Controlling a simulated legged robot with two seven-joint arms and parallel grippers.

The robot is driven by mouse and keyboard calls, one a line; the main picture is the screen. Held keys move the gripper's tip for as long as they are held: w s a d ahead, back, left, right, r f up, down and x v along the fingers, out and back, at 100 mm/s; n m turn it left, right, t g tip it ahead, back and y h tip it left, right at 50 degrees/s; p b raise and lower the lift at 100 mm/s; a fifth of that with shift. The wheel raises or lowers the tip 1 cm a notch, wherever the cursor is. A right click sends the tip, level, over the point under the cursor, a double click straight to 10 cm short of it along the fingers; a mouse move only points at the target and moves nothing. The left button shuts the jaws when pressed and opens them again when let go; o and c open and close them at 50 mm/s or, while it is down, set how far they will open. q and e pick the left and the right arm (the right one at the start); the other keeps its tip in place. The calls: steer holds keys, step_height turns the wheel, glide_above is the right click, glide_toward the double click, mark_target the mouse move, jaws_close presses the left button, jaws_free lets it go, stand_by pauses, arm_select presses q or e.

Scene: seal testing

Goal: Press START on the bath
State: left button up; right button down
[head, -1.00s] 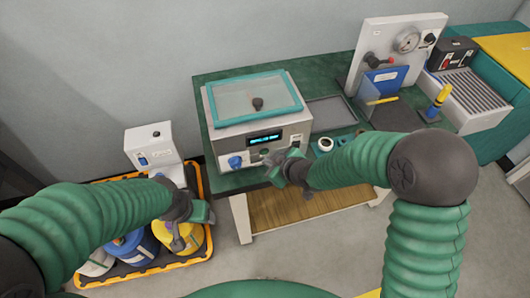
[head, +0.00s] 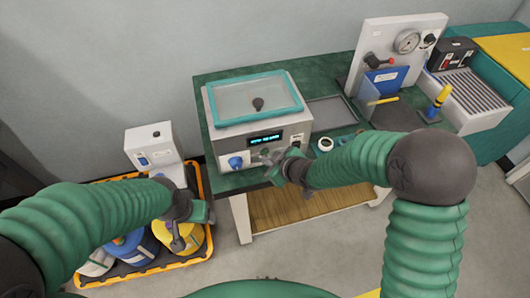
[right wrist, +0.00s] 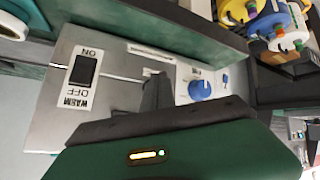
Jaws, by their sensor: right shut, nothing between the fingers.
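The bath (head: 255,125) is a pale box with a teal-framed clear lid on the green bench. Its front panel has a lit display (head: 264,139), a blue knob (head: 235,162) and a small green spot near my fingertips. My right gripper (head: 270,158) is shut and empty, with its tips at the panel below the display. The right wrist view shows the dark fingers (right wrist: 156,92) in front of the panel, between a WARM ON/OFF switch (right wrist: 83,69) and the blue knob. The fingers hide part of the panel; I cannot make out a START label or tell contact. My left gripper (head: 182,232) hangs left of the bench.
A shallow grey tray (head: 332,112) and small ring-shaped parts (head: 325,144) lie right of the bath. A gauge stand (head: 400,50) is farther right. An orange-edged tray (head: 150,282) with several bottles stands on the floor below my left arm.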

steer(key=shift+w+a, duration=0.1)
steer(key=shift+w, duration=0.15)
steer(key=shift+w+a, duration=0.1)
steer(key=shift+w, duration=0.25)
stand_by(0.7)
steer(key=shift+s+d+r, duration=0.1)
steer(key=shift+s+d, duration=0.15)
steer(key=shift+s, duration=0.55)
steer(key=s, duration=0.1)
steer(key=s+d, duration=0.1)
steer(key=s, duration=0.2)
steer(key=shift+s+d, duration=0.25)
steer(key=shift+s, duration=0.1)
stand_by(0.5)
